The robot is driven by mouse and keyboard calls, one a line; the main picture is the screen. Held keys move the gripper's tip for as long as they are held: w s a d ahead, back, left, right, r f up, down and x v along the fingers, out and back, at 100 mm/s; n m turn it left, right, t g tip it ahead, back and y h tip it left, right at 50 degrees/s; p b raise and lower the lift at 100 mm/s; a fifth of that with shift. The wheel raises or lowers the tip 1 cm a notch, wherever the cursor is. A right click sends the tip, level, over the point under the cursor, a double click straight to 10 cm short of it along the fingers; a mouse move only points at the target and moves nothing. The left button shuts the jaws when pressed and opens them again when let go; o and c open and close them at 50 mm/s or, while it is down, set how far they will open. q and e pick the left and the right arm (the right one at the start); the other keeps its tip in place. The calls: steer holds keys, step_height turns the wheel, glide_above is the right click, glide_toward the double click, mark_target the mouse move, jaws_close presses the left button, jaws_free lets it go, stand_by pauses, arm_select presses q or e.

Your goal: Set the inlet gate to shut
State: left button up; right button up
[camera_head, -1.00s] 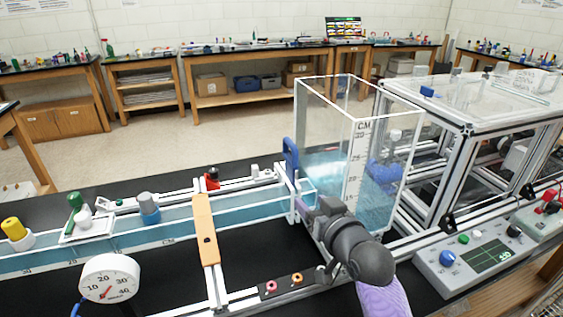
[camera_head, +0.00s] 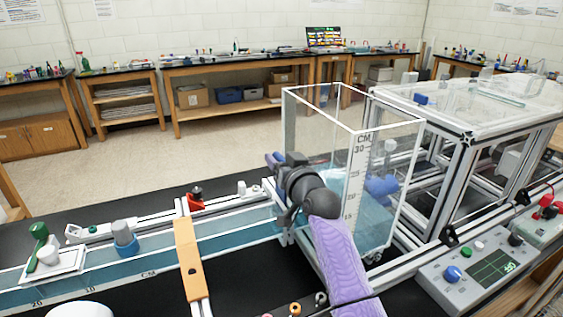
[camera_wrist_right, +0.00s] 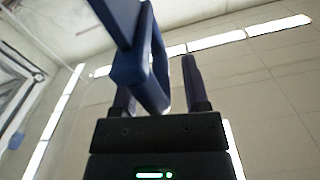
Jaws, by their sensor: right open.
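The inlet gate's dark blue loop handle (camera_wrist_right: 130,68) shows in the right wrist view, standing up between the two fingers of my right gripper (camera_wrist_right: 158,75). The fingers are apart, with a clear gap between the handle and the right-hand finger. The handle overlaps the left-hand finger, and I cannot tell whether they touch. In the head view my right gripper (camera_head: 274,160) is at the channel's end, beside the clear tank (camera_head: 340,120). Its body and my arm hide the gate handle and gate plate there. My left gripper is out of view.
The water channel (camera_head: 205,245) runs left, crossed by an orange bar (camera_head: 187,258). A blue-grey knob (camera_head: 124,236) and a red clamp (camera_head: 195,200) sit along it. An aluminium frame (camera_head: 460,170) and a control box (camera_head: 480,272) stand to the right.

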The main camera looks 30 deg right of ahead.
steer(key=shift+c, duration=0.2)
jaws_close()
stand_by(1.1)
